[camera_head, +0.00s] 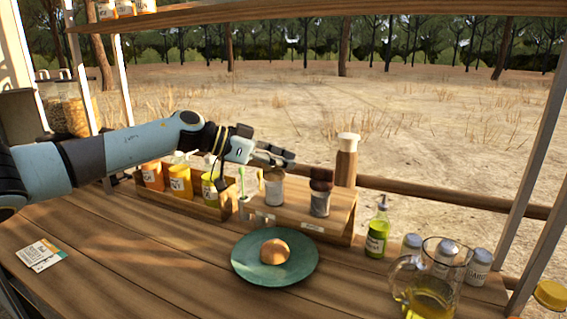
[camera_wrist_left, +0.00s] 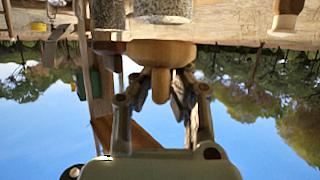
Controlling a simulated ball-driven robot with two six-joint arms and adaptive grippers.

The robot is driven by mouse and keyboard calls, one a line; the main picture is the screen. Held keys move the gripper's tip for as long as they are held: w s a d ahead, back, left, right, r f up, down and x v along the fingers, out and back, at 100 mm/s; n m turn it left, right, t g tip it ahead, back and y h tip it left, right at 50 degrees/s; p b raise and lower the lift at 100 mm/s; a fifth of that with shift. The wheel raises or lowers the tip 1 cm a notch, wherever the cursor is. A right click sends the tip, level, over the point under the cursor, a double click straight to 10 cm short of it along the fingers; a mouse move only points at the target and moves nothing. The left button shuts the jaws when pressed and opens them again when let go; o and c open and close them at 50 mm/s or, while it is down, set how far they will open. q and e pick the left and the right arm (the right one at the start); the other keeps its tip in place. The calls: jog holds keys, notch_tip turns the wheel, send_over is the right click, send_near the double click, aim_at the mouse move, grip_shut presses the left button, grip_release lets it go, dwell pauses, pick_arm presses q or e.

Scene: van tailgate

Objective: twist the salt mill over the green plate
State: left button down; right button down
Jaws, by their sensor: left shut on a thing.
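The salt mill (camera_head: 274,190) has a clear body with pale contents and stands upright at the wooden stand (camera_head: 335,230); I cannot tell whether its base touches it. In the left wrist view, which is upside down, its wooden top (camera_wrist_left: 160,53) ends in a knob between my fingers. My left gripper (camera_head: 284,159) is shut on this knob from above; it also shows in the wrist view (camera_wrist_left: 160,92). The green plate (camera_head: 249,270) lies on the table in front of the stand and bears a round brown bun (camera_head: 275,251). My right gripper is not in view.
A dark-topped mill (camera_head: 320,196) and a tall wooden mill (camera_head: 346,162) stand close by on the right. An orange-and-yellow row of spice containers (camera_head: 181,183) is left. A green bottle (camera_head: 377,235) and glass jug (camera_head: 430,290) stand right. The table left of the plate is mostly clear.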

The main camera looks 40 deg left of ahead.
aim_at(280, 173)
pick_arm(q)
jog(key=m+g+h+b, duration=0.1)
jog(key=m+g+b, duration=0.1)
jog(key=b, duration=0.1)
jog(key=m+g+h+b, duration=0.2)
jog(key=m, duration=0.1)
jog(key=s+f+m+g+h+b, duration=0.1)
jog(key=m+g+h+b, duration=0.1)
jog(key=g+b, duration=0.1)
jog(key=shift+s+d+b, duration=0.1)
jog(key=shift+d+b, duration=0.25)
jog(key=shift+d, duration=0.05)
jog(key=shift+s+r+m+g+b, duration=0.1)
jog(key=shift+s+m+g+b, duration=0.05)
jog(key=shift+m+g+b, duration=0.45)
jog(key=shift+s+r+m+g+b, duration=0.1)
jog(key=shift+m+g+b, duration=0.4)
jog(key=shift+g, duration=0.1)
jog(key=shift+h, duration=0.3)
jog(key=c, duration=1.5)
grip_release()
jog(key=shift+s+r, duration=0.1)
jog(key=shift+o, duration=0.7)
jog(key=shift+a, duration=0.1)
jog(key=shift+w+r, duration=0.1)
jog(key=shift+w, duration=0.1)
notch_tip(280, 173, up, 10)
